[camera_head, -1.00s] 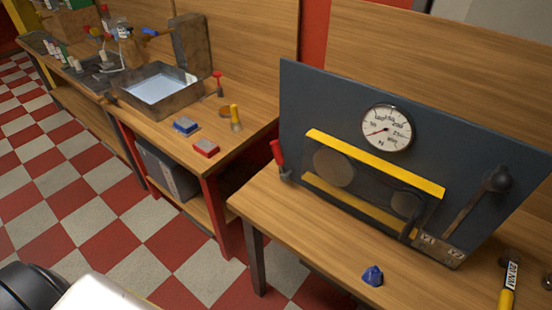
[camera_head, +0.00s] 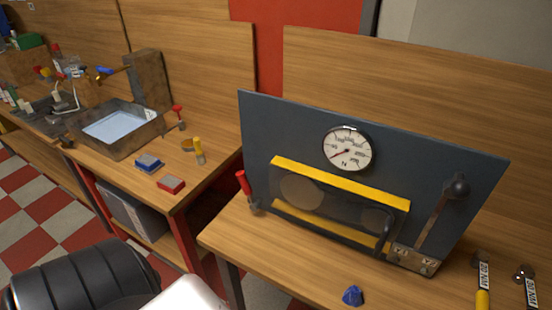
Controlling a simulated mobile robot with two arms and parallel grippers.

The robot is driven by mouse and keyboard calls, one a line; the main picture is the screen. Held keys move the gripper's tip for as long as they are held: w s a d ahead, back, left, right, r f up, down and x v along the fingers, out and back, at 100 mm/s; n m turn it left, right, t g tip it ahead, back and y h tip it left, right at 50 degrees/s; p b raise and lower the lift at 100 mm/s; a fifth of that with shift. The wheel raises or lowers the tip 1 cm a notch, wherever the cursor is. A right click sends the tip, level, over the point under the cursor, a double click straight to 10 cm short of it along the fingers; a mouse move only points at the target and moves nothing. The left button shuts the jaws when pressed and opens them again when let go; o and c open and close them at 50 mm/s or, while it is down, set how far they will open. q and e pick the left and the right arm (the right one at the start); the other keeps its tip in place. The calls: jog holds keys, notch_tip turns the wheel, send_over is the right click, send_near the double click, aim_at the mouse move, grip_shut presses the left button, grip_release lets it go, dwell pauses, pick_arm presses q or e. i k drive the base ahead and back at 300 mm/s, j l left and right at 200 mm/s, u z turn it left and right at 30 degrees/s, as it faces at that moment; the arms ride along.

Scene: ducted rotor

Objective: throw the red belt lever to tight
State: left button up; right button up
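A lever with a red handle (camera_head: 243,184) stands at the left edge of the dark upright panel (camera_head: 262,118) on the front bench. Its handle leans a little to the left above a small grey base. The panel carries a round white gauge (camera_head: 347,148) marked N, its needle pointing to the lower left. Below the gauge is a belt guard with yellow bars (camera_head: 340,183) and round pulleys behind it. Neither gripper shows; only a black and a white part of my own body show at the bottom left.
A long black-knobbed lever (camera_head: 458,187) stands at the panel's right. A blue knob (camera_head: 353,296) and yellow-handled tools (camera_head: 482,285) lie at the front of the bench (camera_head: 270,262). The left bench holds a metal basin (camera_head: 105,146), blue and red blocks, and another red-topped piece (camera_head: 178,111).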

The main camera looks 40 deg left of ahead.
aim_at(240, 175)
jog(key=j+z, duration=0.25)
jog(key=j, duration=0.15)
jog(key=k+j+z, duration=0.25)
jog(key=j+z, duration=0.3)
jog(key=j, duration=0.2)
jog(key=k+j+z, duration=0.25)
jog(key=i+j, duration=0.05)
